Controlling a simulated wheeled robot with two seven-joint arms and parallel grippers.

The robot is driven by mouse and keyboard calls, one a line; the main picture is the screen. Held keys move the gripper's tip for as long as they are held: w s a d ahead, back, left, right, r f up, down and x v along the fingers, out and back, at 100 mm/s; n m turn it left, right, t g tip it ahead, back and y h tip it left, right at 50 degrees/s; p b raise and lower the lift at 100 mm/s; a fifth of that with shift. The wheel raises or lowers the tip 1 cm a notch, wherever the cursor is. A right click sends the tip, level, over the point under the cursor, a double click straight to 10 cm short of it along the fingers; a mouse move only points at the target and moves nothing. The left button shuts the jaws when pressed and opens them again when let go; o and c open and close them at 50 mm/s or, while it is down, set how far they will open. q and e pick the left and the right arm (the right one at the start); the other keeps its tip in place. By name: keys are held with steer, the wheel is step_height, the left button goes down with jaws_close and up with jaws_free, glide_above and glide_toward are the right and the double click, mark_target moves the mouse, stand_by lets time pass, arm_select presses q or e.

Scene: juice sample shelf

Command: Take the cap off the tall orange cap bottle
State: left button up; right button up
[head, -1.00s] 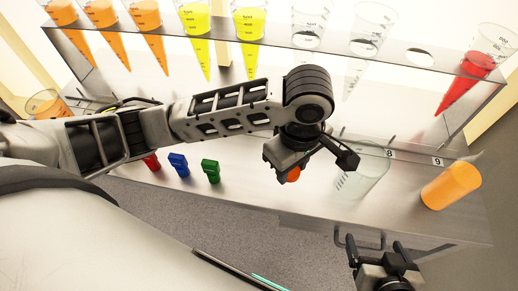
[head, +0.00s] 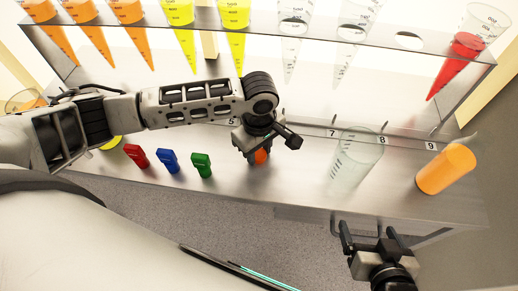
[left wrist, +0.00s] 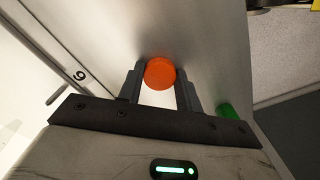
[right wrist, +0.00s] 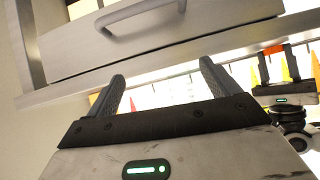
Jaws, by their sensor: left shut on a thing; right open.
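My left gripper (head: 262,150) is shut on a round orange piece (head: 261,157), low over the lower shelf between the green item and the clear beaker. In the left wrist view the orange piece (left wrist: 160,73) sits between the two fingertips (left wrist: 158,85) as a round orange top. It looks like the orange cap; I cannot tell whether a bottle body is under it. The right wrist view also shows my left gripper with orange (right wrist: 273,49) between its fingers. My right gripper (head: 368,232) is open and empty in front of the shelf edge; its fingers also show in the right wrist view (right wrist: 162,72).
Red (head: 136,155), blue (head: 168,161) and green (head: 201,165) small items stand in a row on the lower shelf (head: 300,185). A clear beaker (head: 355,160) and an orange cylinder (head: 446,168) stand to the right. An upper rack (head: 330,37) holds several cones. A handle (right wrist: 140,15) shows near my right gripper.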

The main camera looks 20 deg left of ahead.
mark_target(259, 155)
arm_select(q)
steer(key=shift+f, duration=0.1)
arm_select(e)
steer(key=shift+r, duration=0.1)
arm_select(q)
steer(key=o, duration=1)
steer(key=shift+o, duration=0.5)
arm_select(e)
steer(key=shift+d+f, duration=0.1)
steer(key=shift+f, duration=0.25)
arm_select(q)
step_height(259, 155, up, 12)
steer(key=p, duration=0.1)
steer(key=shift+p, duration=0.35)
arm_select(e)
steer(key=shift+w+d+r, duration=0.1)
steer(key=shift+d+r, duration=0.05)
steer(key=shift+r, duration=0.35)
